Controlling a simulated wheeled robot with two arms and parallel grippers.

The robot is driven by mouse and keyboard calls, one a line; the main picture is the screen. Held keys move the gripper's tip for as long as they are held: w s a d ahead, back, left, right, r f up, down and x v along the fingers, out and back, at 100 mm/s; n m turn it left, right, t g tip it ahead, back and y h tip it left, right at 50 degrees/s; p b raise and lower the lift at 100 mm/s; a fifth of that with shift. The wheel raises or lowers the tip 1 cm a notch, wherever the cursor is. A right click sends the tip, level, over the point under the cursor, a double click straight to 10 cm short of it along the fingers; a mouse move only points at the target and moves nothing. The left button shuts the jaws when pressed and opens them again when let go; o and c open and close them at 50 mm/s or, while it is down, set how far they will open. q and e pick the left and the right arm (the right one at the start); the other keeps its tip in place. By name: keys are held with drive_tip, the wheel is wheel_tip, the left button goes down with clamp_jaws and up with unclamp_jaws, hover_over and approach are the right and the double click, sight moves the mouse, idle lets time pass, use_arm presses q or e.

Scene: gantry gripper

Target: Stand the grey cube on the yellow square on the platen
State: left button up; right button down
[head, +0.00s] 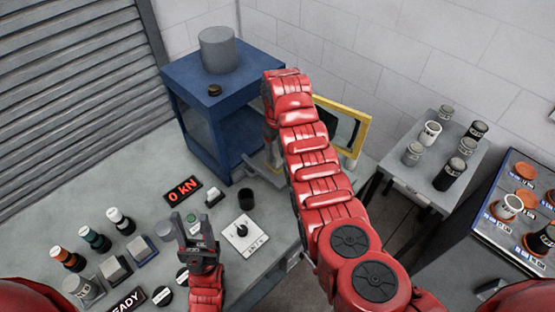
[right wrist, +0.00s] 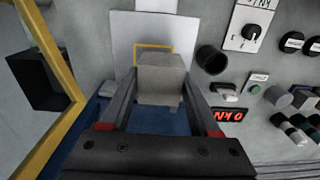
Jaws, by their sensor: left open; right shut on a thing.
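In the right wrist view my right gripper (right wrist: 161,88) is shut on the grey cube (right wrist: 160,75), which sits between its two fingers. The yellow square (right wrist: 153,47) is an outline on the pale platen (right wrist: 122,45). The cube covers the lower part of the outline in this view; I cannot tell whether it touches the platen. In the head view my right arm reaches to the blue press (head: 213,80), and the cube and yellow square cannot be made out there. My left gripper (head: 192,226) is open and empty over the grey bench's controls.
A yellow-framed guard (head: 356,120) stands open right of the press, and also shows in the right wrist view (right wrist: 50,52). The bench has a red force display (head: 183,190), a black cup (head: 246,199) and several knobs. Side tables on the right hold several cylinders.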

sight(278, 154)
drive_tip(key=shift+w+f+b, duration=0.1)
drive_tip(key=shift+w+b, duration=0.2)
drive_tip(key=shift+w+d+b, duration=0.1)
drive_tip(key=shift+w+b, duration=0.1)
drive_tip(key=shift+b, duration=0.45)
drive_tip(key=shift+p, duration=0.3)
wheel_tip(278, 154, down, 2)
drive_tip(key=shift+w+f, duration=0.15)
drive_tip(key=shift+f, duration=0.35)
drive_tip(key=shift+f, duration=0.2)
drive_tip(key=shift+c, duration=0.6)
unclamp_jaws()
